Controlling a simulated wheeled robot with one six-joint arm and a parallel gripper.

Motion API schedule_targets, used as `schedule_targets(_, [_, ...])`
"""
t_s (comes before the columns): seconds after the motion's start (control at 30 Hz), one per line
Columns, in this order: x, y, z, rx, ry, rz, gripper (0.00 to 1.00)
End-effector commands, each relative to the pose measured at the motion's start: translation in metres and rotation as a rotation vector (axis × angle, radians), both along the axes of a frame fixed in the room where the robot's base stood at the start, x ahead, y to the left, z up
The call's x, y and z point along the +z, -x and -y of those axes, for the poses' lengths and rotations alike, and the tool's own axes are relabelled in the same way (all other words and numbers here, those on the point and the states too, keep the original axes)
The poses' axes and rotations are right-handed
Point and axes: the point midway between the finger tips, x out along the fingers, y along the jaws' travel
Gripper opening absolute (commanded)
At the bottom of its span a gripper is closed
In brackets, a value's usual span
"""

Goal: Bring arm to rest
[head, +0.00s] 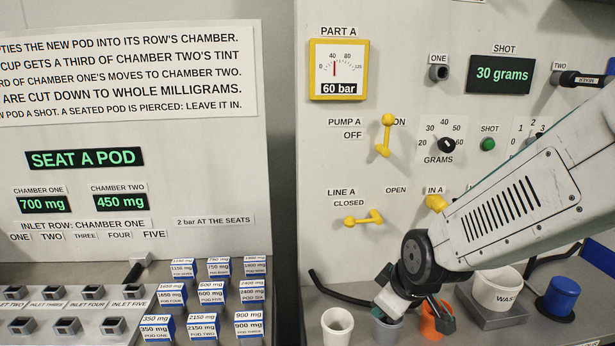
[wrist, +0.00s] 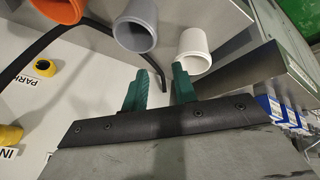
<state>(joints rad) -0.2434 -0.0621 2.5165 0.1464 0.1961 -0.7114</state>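My arm reaches in from the right in the head view. My gripper (head: 414,306) hangs low in front of the panel, close to the grey cup (head: 388,330) and the orange cup (head: 437,318). In the wrist view my gripper (wrist: 160,82) has its two green fingers apart, with nothing between them. The orange cup (wrist: 58,9), the grey cup (wrist: 136,28) and the white cup (wrist: 194,50) show beyond the fingers, not gripped. Part of the grey and orange cups is hidden behind my gripper in the head view.
The white cup (head: 338,324) stands left of the grey one. A waste cup (head: 497,288) and a blue cup (head: 560,297) stand at right. Boxed pods (head: 207,296) sit in rows at left. Yellow handles (head: 385,135) stick out from the panel (head: 400,190). A black rail (head: 340,290) runs near the cups.

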Motion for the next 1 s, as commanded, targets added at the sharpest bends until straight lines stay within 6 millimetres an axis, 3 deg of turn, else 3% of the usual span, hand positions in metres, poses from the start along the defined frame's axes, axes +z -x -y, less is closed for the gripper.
schedule_targets(0.3, [0.072,0.145,0.066,-0.556,-0.053,-0.455,0.28])
schedule_targets(0.4, [0.096,0.184,0.083,-0.691,-0.042,-0.508,0.28])
schedule_targets(0.5, [0.113,0.208,0.095,-0.756,-0.045,-0.500,0.28])
schedule_targets(0.7, [0.132,0.218,0.105,-0.787,-0.088,-0.409,0.28])
schedule_targets(1.0, [0.134,0.218,0.107,-0.798,-0.096,-0.395,0.28])
